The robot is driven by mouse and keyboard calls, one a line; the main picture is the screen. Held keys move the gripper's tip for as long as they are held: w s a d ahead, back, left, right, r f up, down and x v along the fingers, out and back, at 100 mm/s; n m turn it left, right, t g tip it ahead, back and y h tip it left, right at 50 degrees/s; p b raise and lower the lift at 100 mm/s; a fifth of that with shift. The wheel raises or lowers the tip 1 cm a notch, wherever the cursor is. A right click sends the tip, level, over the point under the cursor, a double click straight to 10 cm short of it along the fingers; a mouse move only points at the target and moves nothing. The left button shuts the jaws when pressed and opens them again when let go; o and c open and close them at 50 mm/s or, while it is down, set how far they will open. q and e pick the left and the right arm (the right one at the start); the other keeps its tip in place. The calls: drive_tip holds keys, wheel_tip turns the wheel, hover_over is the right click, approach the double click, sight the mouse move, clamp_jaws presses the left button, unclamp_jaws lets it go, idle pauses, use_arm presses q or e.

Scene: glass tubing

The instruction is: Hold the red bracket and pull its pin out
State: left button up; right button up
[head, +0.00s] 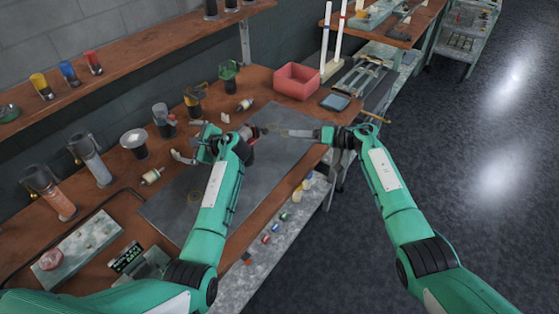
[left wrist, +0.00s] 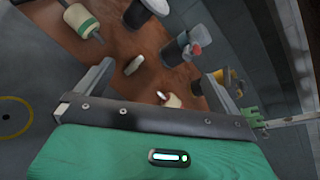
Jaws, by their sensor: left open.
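My left gripper (head: 212,143) is over the back half of the bench mat in the head view. In the left wrist view its two fingers (left wrist: 150,88) stand wide apart with nothing held between them. A small dark red piece (head: 251,139) shows right beside my left wrist in the head view. It may be the red bracket, but it is partly hidden and I cannot make out its pin. My right gripper (head: 295,132) points left over the mat's far right part, a little right of that piece. Its fingers are too small to tell open from shut.
The grey mat (head: 165,212) lies on the wooden bench. Several cups and tools line the back, including a white-topped cup (head: 133,140). A red bin (head: 297,80) and a dark tablet (head: 335,102) are at the far right. The mat's front left is clear.

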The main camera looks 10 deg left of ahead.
use_arm(q)
drive_tip(key=s+d+r+m+g+y, duration=0.1)
drive_tip(key=s+m+g+y, duration=0.1)
drive_tip(key=s+g, duration=0.15)
drive_tip(key=m+t, duration=0.7)
approach(251, 146)
drive_tip(key=x, duration=1.2)
drive_tip(key=shift+w+a, duration=0.15)
drive_tip(key=shift+w, duration=0.05)
